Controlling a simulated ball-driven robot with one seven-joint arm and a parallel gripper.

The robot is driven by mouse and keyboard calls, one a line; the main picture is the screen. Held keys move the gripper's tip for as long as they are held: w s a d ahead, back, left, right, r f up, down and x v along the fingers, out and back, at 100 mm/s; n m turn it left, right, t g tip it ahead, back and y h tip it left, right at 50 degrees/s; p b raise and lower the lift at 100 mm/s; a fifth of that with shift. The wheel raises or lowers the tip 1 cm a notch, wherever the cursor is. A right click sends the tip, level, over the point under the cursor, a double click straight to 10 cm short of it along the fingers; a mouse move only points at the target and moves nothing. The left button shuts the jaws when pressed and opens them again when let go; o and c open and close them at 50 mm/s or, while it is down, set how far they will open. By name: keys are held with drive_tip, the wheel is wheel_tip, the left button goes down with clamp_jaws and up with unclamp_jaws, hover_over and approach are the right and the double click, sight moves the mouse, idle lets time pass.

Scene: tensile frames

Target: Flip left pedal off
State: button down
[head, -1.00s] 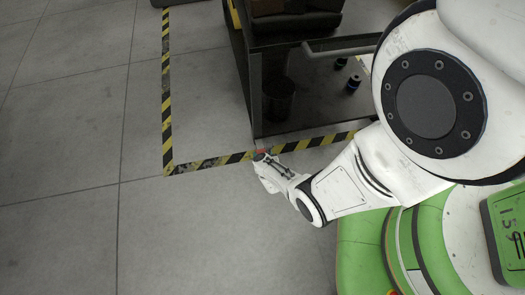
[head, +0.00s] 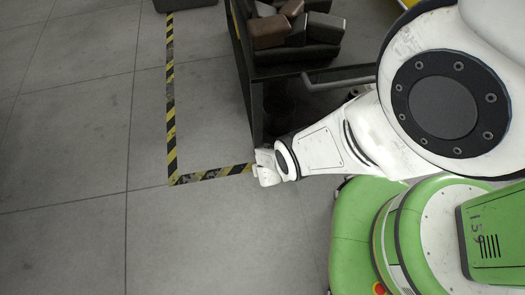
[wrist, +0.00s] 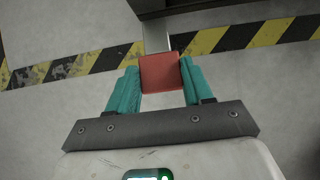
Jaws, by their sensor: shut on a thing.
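The red pedal (wrist: 160,73) is a small red block at the end of a pale metal bar (wrist: 155,36), below a dark cart edge in the wrist view. My gripper (wrist: 159,74) has teal fingers on the left and right sides of the pedal and is shut on it. In the head view my wrist sits at the lower front corner of the dark cart (head: 257,105). The pedal and fingertips are hidden there by my wrist. I cannot tell the pedal's tilt.
Brown blocks (head: 268,32) lie on top of the cart, with a handle bar (head: 340,75) along its near side. Yellow-and-black tape (head: 171,120) marks the floor to the left and runs under the cart's front. The grey floor (head: 80,120) at left is clear.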

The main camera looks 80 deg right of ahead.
drive_tip(key=shift+d, duration=0.1)
drive_tip(key=shift+c, duration=2.2)
unclamp_jaws()
drive_tip(key=shift+r, duration=0.1)
drive_tip(key=p+v, duration=1)
drive_tip(key=shift+a+r+p, duration=0.2)
drive_tip(key=shift+r+p, duration=0.1)
